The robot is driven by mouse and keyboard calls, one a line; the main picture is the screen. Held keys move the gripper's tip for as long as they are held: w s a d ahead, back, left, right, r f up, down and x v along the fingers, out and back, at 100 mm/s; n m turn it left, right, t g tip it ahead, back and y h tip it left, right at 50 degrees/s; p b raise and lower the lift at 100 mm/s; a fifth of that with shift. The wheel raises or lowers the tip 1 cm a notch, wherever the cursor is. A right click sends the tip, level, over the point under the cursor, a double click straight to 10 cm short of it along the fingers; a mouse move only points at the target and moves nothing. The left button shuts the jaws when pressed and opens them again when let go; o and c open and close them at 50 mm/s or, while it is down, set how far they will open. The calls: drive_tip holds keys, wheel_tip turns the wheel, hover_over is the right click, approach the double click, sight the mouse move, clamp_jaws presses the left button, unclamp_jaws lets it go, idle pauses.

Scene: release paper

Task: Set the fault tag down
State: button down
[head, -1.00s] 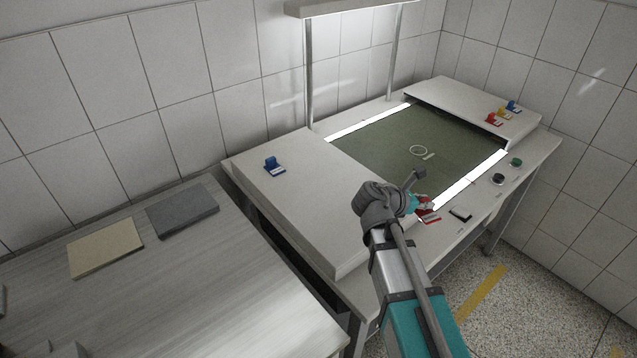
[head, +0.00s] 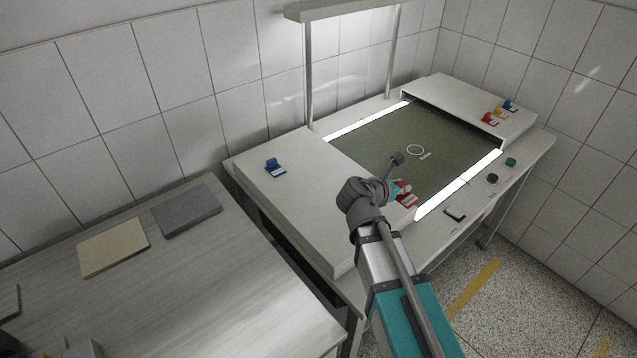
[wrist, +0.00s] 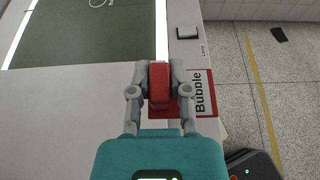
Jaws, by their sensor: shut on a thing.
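The red fault tag (head: 408,200) has a raised red grip and a white label that reads "Bubble" in the wrist view (wrist: 198,95). My gripper (head: 401,187) is shut on its raised grip (wrist: 158,82). In the head view the tag is over the front of the bench, by the near left corner of the dark green inspection panel (head: 375,148). I cannot tell how high it is above the surface. A white ring with a small label (head: 415,150) shows on the green panel, behind and right of the tag.
A blue tag (head: 275,166) stands on the left white cover (head: 300,200). Red (head: 489,119), yellow (head: 499,112) and blue (head: 509,105) tags stand on the right cover. The green panel is otherwise clear.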

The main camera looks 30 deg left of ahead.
drive_tip(key=w+a+f+b, duration=0.2)
drive_tip(key=a+f+b, duration=0.1)
drive_tip(key=a, duration=0.1)
drive_tip(key=w+a+f+b, duration=0.2)
drive_tip(key=a+f+b, duration=0.1)
drive_tip(key=w+a+f+b, duration=0.2)
drive_tip(key=a+f+b, duration=0.1)
drive_tip(key=a, duration=0.1)
drive_tip(key=shift+a, duration=0.35)
idle(0.4)
drive_tip(key=shift+w+a+f+b, duration=0.15)
drive_tip(key=shift+a+f+b, duration=0.05)
drive_tip(key=shift+f+b, duration=0.2)
drive_tip(key=shift+w+a+f+b, duration=0.15)
drive_tip(key=shift+a+f+b, duration=0.05)
drive_tip(key=shift+f+b, duration=1.45)
drive_tip(key=shift+f, duration=0.15)
drive_tip(key=c, duration=0.6)
unclamp_jaws()
